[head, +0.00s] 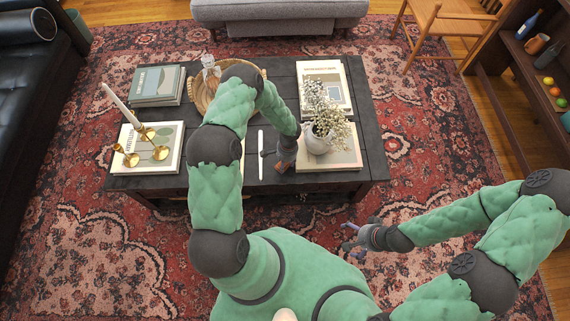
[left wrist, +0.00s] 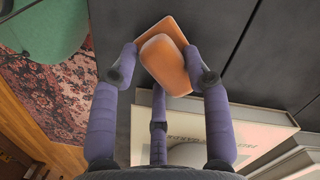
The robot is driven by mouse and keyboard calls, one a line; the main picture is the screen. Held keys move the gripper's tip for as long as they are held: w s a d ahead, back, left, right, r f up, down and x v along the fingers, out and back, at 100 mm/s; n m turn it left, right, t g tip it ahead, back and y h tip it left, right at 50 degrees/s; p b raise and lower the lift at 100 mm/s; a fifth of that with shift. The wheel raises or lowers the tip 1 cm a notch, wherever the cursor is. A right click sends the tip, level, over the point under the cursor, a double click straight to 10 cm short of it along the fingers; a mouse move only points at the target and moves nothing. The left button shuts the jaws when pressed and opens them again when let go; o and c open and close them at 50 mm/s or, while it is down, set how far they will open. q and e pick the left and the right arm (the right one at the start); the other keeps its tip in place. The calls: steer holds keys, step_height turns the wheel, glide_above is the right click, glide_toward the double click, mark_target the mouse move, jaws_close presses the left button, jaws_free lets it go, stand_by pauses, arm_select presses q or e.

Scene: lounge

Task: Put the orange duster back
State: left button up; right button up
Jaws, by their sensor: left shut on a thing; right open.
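The orange duster (left wrist: 165,62) is between the purple fingers of my left gripper in the left wrist view. It has a rounded block on a flatter orange-brown plate. In the head view my left gripper (head: 284,160) is over the front part of the dark table (head: 222,184), left of the flower pot, and only a bit of orange-brown shows there. The gripper is shut on the duster. I cannot tell whether the duster touches the tabletop. My right gripper (head: 362,236) is open and empty in front of the table, over the rug.
A white flower pot (head: 317,141) stands on a book close right of my left gripper. Gold candle holders (head: 159,152), a wicker tray (head: 203,98) and stacked books (head: 158,85) occupy the left and back. A white strip (head: 261,154) lies mid-table. Shelves (head: 520,100) stand right.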

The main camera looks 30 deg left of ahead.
arm_select(q)
steer(key=shift+r, duration=0.15)
steer(key=o, duration=0.8)
steer(key=shift+o, duration=0.2)
